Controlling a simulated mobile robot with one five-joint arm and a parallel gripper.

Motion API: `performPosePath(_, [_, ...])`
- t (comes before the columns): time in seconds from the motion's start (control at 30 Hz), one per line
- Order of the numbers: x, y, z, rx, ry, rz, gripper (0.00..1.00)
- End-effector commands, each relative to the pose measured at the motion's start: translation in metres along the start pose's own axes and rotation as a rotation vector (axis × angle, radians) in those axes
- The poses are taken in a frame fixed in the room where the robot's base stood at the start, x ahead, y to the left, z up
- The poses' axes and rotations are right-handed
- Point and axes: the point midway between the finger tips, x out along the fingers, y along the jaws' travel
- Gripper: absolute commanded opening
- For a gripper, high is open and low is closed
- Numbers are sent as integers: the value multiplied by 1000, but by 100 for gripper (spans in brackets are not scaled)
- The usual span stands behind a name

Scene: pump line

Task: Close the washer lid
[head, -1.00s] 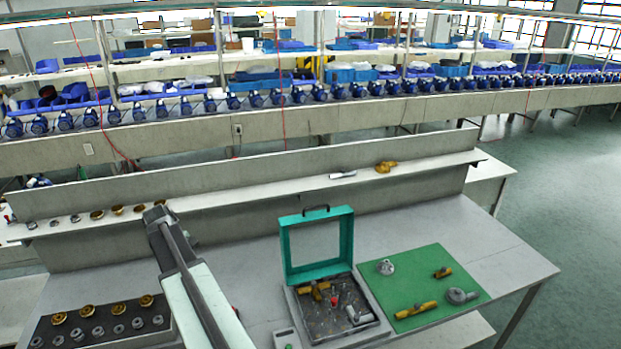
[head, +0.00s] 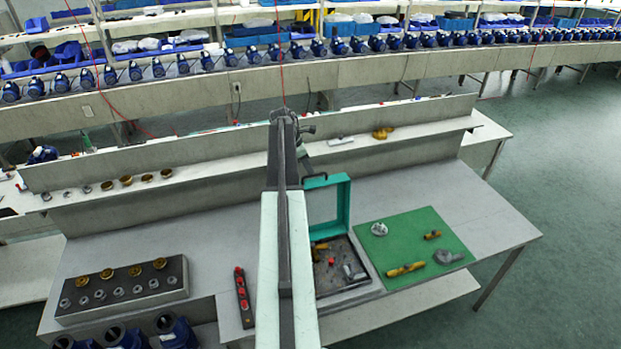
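The washer is a low box (head: 372,281) on the bench, with metal and brass parts inside. Its lid (head: 345,204), a teal frame with a clear opening and a dark handle (head: 318,177), stands open and upright at the box's back edge. My arm passes in front and hides the left part of the lid and box. My gripper (head: 307,130) is at the arm's far end, above and beyond the lid in the picture, apart from the handle as far as I can see. Its fingers are too small and dark to read.
A green mat (head: 433,226) with several fittings lies right of the washer. A dark parts block (head: 120,305) with brass and steel rings is at left. A narrow panel with red buttons (head: 242,290) lies left of my arm. A raised shelf (head: 225,176) runs behind the bench.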

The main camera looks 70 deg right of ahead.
Motion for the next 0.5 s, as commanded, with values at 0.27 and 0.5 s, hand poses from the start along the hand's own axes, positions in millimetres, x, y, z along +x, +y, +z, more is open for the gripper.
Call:
performPosePath(0.27, [42,0,-1,0,1,0,33])
performPosePath(0.5, [39,0,0,1,1,0,27])
